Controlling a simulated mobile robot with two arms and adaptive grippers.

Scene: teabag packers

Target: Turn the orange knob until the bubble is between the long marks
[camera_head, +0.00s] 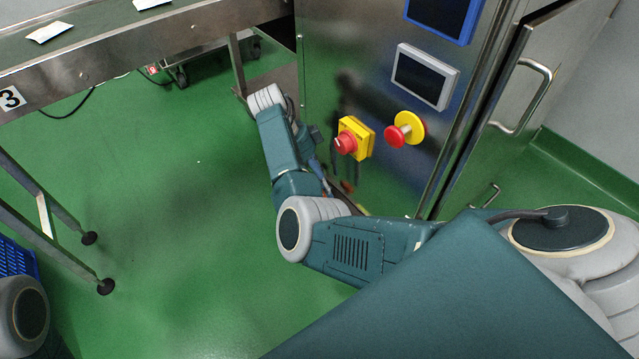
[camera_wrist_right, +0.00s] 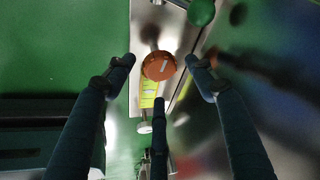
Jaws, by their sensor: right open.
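The orange knob (camera_wrist_right: 158,66), round with a pale bar mark on its face, shows in the right wrist view. The yellow-green level (camera_wrist_right: 149,93) lies just below it in the picture; its bubble and long marks are too small to make out. My right gripper (camera_wrist_right: 159,66) is open, with one finger on each side of the knob in the picture and a third finger below. I see no finger touching the knob, and cannot tell the depth between them. In the head view, my right arm reaches down beside the steel cabinet and largely hides this spot. My left gripper is out of view.
The steel cabinet (camera_head: 322,75) carries a red switch on a yellow box (camera_head: 357,139) and a red button on a yellow disc (camera_head: 411,128), close to my right arm. A green ball (camera_wrist_right: 201,12) is near the knob. A conveyor (camera_head: 150,42) stands left; green floor lies open below.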

